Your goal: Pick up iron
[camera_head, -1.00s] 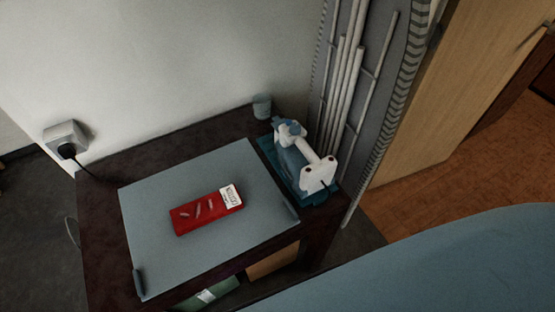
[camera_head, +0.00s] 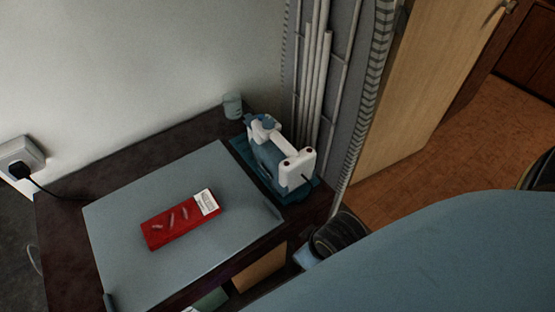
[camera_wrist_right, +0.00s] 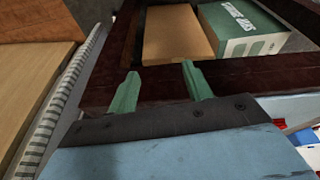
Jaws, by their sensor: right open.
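The white and blue iron (camera_head: 283,158) rests on a teal base (camera_head: 243,151) at the right side of the small dark table, in the head view. Its white handle faces up. My right gripper (camera_wrist_right: 160,84) is open and empty in the right wrist view, its two green fingers apart in front of the table's dark frame. The iron is not visible in that view. My left gripper is not in view.
A grey-blue board (camera_head: 135,215) on the dark table (camera_head: 75,190) carries a red packet (camera_head: 180,220). A cup (camera_head: 232,105) stands behind the iron. Pale pipes (camera_head: 313,75) rise close behind it. Boxes, one brown (camera_wrist_right: 176,34) and one green-white (camera_wrist_right: 243,30), sit under the tabletop.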

